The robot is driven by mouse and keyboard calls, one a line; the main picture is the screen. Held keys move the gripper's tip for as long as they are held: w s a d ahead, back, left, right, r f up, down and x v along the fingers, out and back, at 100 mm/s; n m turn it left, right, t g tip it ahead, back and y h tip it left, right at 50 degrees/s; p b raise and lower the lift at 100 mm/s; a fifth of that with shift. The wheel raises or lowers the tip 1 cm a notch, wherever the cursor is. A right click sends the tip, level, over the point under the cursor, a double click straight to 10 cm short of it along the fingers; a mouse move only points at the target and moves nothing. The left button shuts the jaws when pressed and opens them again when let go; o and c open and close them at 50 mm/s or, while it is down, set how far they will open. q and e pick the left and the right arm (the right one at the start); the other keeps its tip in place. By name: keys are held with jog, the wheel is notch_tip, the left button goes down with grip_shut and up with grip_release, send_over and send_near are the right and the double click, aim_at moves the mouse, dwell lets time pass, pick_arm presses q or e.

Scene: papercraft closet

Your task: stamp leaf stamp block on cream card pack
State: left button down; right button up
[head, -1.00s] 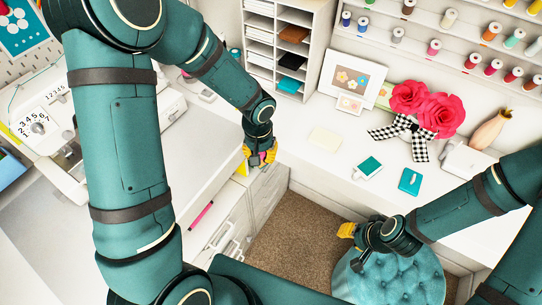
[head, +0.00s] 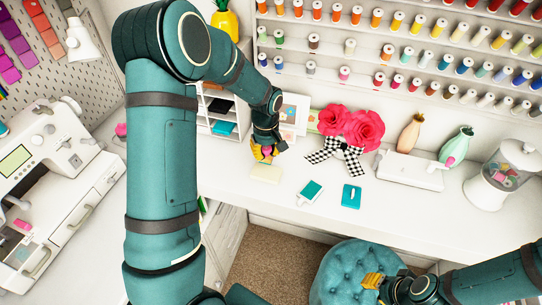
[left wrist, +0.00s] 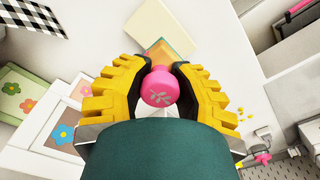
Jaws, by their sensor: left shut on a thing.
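The leaf stamp block (left wrist: 159,87) has a round pink knob with a pale leaf mark. My left gripper (head: 264,153) is shut on it, and its yellow fingers flank the knob in the left wrist view (left wrist: 158,82). An orange and green square part shows just beyond the knob. The cream card pack (head: 266,172) lies flat on the white desk, just in front of the left gripper in the head view. It also shows ahead of the stamp in the left wrist view (left wrist: 161,27). My right gripper (head: 374,281) is over the teal stool; its opening is unclear.
A white-edged teal pad (head: 310,192) and a teal item (head: 351,196) lie right of the card pack. Behind are framed flower pictures (head: 293,113) and red paper flowers with a checked bow (head: 350,128). A teal tufted stool (head: 350,272) stands before the desk.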

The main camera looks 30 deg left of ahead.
aim_at(266, 172)
pick_arm(q)
jog(key=shift+f, duration=0.1)
dwell(0.3)
jog(key=shift+f+b, duration=1.95)
jog(key=shift+f, duration=0.3)
jog(key=shift+f+b, duration=0.65)
jog(key=shift+f, duration=0.1)
jog(key=shift+s, duration=0.1)
dwell(0.7)
jog(key=c, duration=1.5)
grip_release()
jog(key=shift+c, duration=0.2)
jog(key=shift+f, duration=0.1)
grip_shut()
jog(key=shift+r, duration=0.2)
